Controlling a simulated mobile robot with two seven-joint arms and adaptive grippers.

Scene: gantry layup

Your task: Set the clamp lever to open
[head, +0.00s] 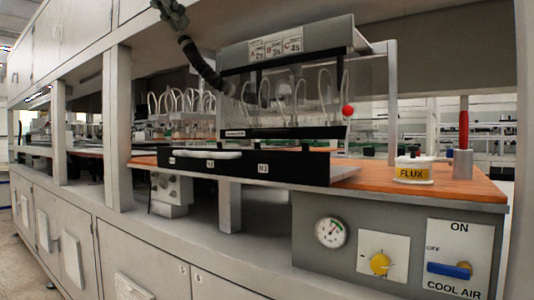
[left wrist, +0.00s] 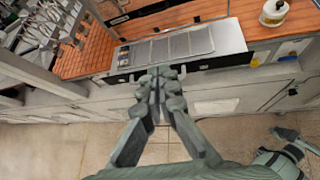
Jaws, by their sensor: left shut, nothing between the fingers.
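No lever carries a readable clamp label, so I cannot tell for sure which is the clamp lever. A red ball knob (head: 347,111) shows at the right side of the clear-fronted bench unit (head: 300,45); its stem is hard to see. A blue lever (head: 450,269) lies roughly level on a panel marked ON, OFF and COOL AIR. My left gripper (head: 172,12) is at the top of the head view, left of the unit and apart from it.
A FLUX pot (head: 413,170) and a red upright handle (head: 463,131) in a grey holder stand on the wooden top. A gauge (head: 330,232) and yellow knob (head: 380,263) are on the front. A black hose (head: 205,65) hangs left of the unit. The floor (left wrist: 80,150) looks clear.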

